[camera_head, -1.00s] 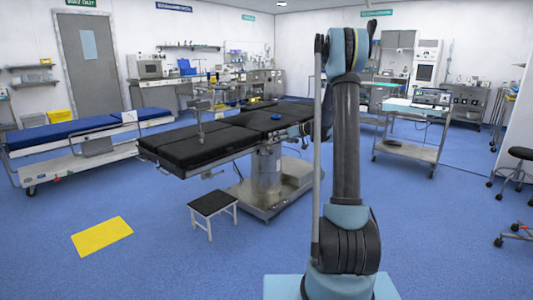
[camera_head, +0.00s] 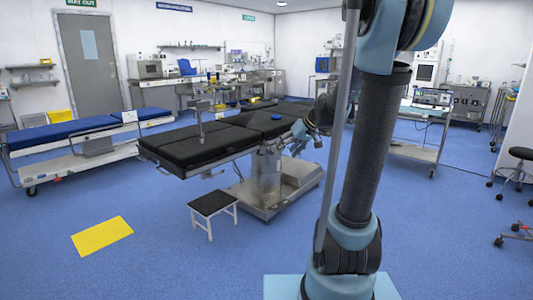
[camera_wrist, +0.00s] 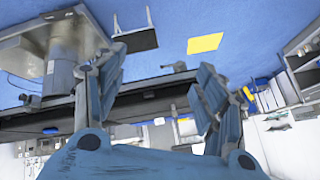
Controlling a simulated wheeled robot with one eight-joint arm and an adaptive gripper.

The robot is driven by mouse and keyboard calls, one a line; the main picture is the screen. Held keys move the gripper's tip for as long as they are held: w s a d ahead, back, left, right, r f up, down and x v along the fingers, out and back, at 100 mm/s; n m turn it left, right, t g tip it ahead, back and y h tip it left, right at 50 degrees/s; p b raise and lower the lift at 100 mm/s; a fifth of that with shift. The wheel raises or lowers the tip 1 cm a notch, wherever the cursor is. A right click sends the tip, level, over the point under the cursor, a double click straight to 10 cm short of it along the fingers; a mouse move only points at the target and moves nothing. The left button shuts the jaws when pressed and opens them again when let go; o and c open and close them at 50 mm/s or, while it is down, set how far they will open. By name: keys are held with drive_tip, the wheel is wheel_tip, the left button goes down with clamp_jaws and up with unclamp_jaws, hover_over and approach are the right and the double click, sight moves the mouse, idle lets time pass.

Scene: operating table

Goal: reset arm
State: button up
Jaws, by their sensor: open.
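My arm (camera_head: 372,140) rises from its light blue base at the right of the head view, with its upper joint cut off by the top edge. My gripper (camera_head: 303,136) shows small to the left of the arm, in front of the operating table's right side. In the wrist view my gripper (camera_wrist: 162,80) has its two blue-grey fingers spread wide apart with nothing between them. The black operating table (camera_head: 205,146) stands on a metal pedestal. In the wrist view the scene is upside down, and the table (camera_wrist: 150,100) shows as a dark band behind the fingers.
A small step stool (camera_head: 213,204) and a yellow floor mat (camera_head: 102,236) lie in front of the table. A blue-topped gurney (camera_head: 70,133) stands at the left. A trolley (camera_head: 410,132) stands behind my arm, and a black stool (camera_head: 521,154) is at the right.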

drive_tip(key=s+d+f+m+h, duration=0.1)
drive_tip(key=s+d+f+h, duration=0.1)
drive_tip(key=s, duration=0.8)
drive_tip(key=s+d+f+m+g+h, duration=0.1)
drive_tip(key=s+d+f, duration=0.4)
drive_tip(key=s, duration=0.5)
drive_tip(key=s+d+f+m+g+h, duration=0.1)
drive_tip(key=s+d+f+m+h, duration=0.2)
drive_tip(key=s, duration=0.7)
wheel_tip(320, 180, down, 2)
drive_tip(key=shift+s+d+f, duration=0.1)
drive_tip(key=shift+s+d, duration=0.05)
drive_tip(key=shift+d, duration=0.15)
drive_tip(key=shift+w+f, duration=0.15)
drive_tip(key=shift+w, duration=0.25)
